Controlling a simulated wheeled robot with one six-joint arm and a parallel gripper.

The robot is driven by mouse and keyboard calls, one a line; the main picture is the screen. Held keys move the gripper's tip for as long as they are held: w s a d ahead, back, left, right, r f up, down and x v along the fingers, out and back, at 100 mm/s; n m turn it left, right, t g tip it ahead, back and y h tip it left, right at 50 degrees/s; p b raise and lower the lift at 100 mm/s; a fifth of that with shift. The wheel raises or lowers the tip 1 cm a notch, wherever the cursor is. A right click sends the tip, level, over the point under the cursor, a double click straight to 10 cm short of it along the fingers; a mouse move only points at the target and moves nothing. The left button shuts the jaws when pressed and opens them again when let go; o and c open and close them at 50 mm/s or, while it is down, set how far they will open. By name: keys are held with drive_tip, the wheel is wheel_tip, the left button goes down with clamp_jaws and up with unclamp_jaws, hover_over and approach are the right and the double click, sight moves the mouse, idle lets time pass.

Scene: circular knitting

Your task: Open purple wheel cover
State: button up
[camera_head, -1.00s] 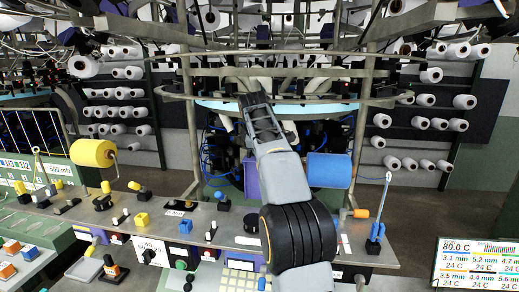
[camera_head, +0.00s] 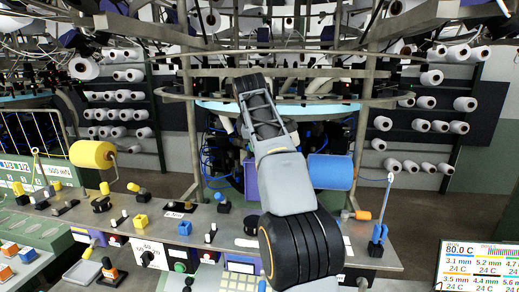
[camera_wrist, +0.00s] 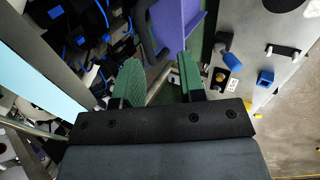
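The purple wheel cover (camera_head: 250,178) is a flat purple panel low on the knitting machine, partly hidden behind my arm in the head view. In the wrist view a purple panel (camera_wrist: 178,22) stands just beyond the fingertips at the top centre. My gripper (camera_wrist: 158,60) has two green fingers spread apart with nothing between them. The fingers point toward the purple panel; I cannot tell whether the right finger touches it. My gripper cannot be made out in the head view.
A control bench (camera_head: 160,222) with knobs and switches runs across the front. A blue roll (camera_head: 331,171) and a yellow roll (camera_head: 93,154) stand above it. A blue hook stand (camera_head: 378,236) is at right. The machine's light-blue ring (camera_head: 225,107) lies behind my arm.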

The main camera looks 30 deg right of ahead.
drive_tip(key=s+a+b, duration=0.3)
drive_tip(key=s+a, duration=0.3)
drive_tip(key=s, duration=0.2)
drive_tip(key=shift+a, duration=0.2)
drive_tip(key=s+a+f+m+y, duration=0.1)
drive_tip(key=s+a+f+m, duration=0.2)
drive_tip(key=f, duration=0.7)
drive_tip(key=s+a+f+m+y, duration=0.1)
drive_tip(key=s+a+f+m, duration=0.3)
drive_tip(key=s+f, duration=0.3)
drive_tip(key=s+a+f+m+y, duration=0.2)
drive_tip(key=s+f, duration=0.4)
drive_tip(key=f, duration=0.7)
drive_tip(key=shift+a+m, duration=0.7)
drive_tip(key=shift+m, duration=0.1)
